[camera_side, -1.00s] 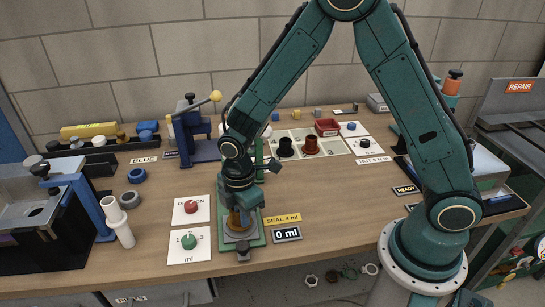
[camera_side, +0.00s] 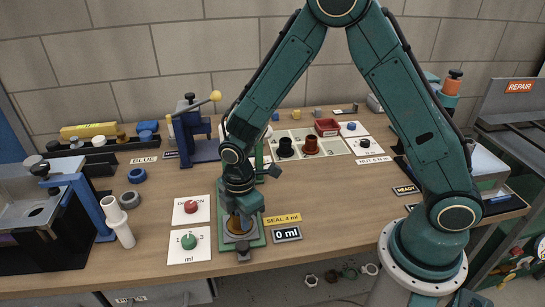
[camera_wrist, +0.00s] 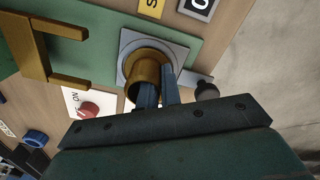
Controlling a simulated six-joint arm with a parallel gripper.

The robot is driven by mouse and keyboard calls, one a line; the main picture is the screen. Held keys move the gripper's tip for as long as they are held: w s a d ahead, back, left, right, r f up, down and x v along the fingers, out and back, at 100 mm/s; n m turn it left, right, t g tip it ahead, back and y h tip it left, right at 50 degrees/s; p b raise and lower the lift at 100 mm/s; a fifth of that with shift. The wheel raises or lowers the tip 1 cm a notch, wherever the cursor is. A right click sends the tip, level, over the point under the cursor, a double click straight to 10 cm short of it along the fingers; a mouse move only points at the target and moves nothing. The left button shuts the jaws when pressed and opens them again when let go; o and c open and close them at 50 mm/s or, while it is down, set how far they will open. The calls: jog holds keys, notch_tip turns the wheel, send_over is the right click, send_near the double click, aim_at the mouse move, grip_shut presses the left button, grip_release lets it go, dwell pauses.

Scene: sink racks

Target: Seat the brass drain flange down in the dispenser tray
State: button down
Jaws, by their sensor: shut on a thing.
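The brass drain flange (camera_wrist: 146,72) has a short tube and a wider round rim. It also shows in the side view (camera_side: 238,226), under my gripper (camera_side: 240,214). In the wrist view my gripper (camera_wrist: 160,84) is shut on the tube, its blue-grey fingers partly covering it. The flange is over the square grey dispenser tray (camera_wrist: 128,45), with its rim down and very close to the tray. I cannot tell whether the rim is fully flat in it. The tray also shows on the green base in the side view (camera_side: 227,236).
A dark knob (camera_side: 243,254) sits at the front of the green base. Left of it are a red button (camera_side: 191,207) and a green button (camera_side: 189,242) on white cards. A yellow "SEAL 4 ml" label (camera_side: 283,218) and a "0 ml" display (camera_side: 287,234) lie to the right.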

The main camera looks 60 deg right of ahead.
jog(key=c, duration=1.5)
grip_release()
jog(key=shift+r, duration=0.1)
notch_tip(320, 180, up, 14)
jog(key=shift+f, duration=0.2)
